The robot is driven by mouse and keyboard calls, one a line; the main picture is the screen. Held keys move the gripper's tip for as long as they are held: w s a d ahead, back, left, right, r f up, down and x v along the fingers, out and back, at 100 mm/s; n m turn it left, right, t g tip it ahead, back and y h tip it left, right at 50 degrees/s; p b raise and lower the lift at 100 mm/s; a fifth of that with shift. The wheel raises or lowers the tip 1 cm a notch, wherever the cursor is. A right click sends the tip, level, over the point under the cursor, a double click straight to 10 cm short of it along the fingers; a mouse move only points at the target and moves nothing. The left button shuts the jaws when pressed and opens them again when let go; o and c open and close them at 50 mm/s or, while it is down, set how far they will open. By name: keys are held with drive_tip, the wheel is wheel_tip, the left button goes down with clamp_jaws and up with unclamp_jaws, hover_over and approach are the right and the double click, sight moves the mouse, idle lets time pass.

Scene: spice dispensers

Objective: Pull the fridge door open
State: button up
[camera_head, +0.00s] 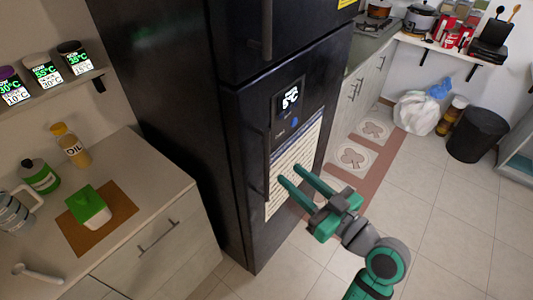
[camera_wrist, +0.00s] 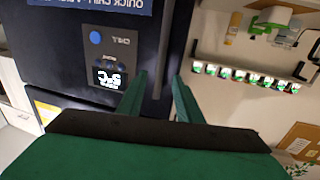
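The black fridge (camera_head: 225,110) stands in the middle of the head view, its doors closed. Its lower door (camera_head: 285,150) carries a lit display, a blue dot and a printed sheet. A dark vertical handle (camera_head: 267,165) runs along that door's left side. My gripper (camera_head: 291,175) is open in front of the lower door, fingers pointing at the handle. In the wrist view, the handle (camera_wrist: 164,45) lines up with the gap between my green fingers (camera_wrist: 158,95). Nothing is visibly gripped. Whether the fingertips reach past the handle I cannot tell.
A shelf with spice dispensers (camera_head: 75,58) hangs above. Tiled floor (camera_head: 440,200) is clear to the right; a black bin (camera_head: 477,134) stands farther back.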

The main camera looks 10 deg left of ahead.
sight(269, 156)
drive_tip(key=x, duration=1)
drive_tip(key=shift+w+a, duration=0.1)
drive_tip(key=shift+a, duration=0.15)
drive_tip(key=shift+w, duration=0.3)
drive_tip(key=shift+a, duration=0.15)
drive_tip(key=shift+s+a, duration=0.1)
drive_tip(key=c, duration=0.4)
clamp_jaws()
